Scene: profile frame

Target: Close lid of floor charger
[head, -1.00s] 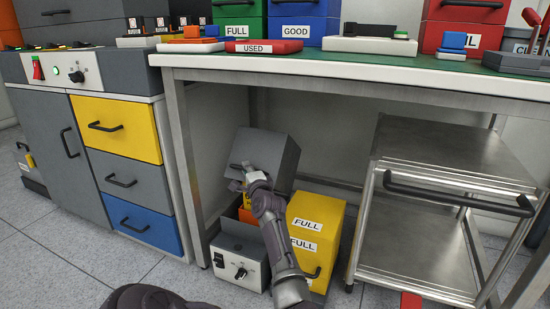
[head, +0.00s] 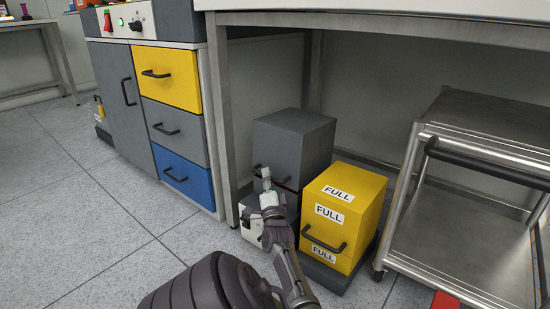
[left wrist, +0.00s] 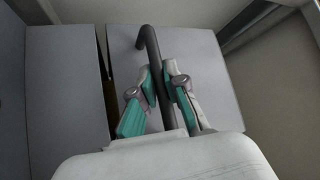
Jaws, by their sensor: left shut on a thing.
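The floor charger (head: 248,228), with a white front panel, stands on the floor under the workbench, largely hidden behind my left arm. Its grey lid (head: 293,135) is over the body and nearly level. A thin dark gap shows under it. In the left wrist view a narrow gap also shows beside the grey lid (left wrist: 195,65). My left gripper (head: 265,178) is at the lid's front. In the left wrist view its fingers (left wrist: 168,92) are shut around the lid's dark handle (left wrist: 150,45). My right gripper is out of view.
A yellow box (head: 348,205) with FULL labels stands close to the charger's right. A steel cart (head: 480,210) is further right. The bench leg (head: 218,120) and a drawer cabinet (head: 180,130) are to the left. Open floor (head: 90,220) lies at the front left.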

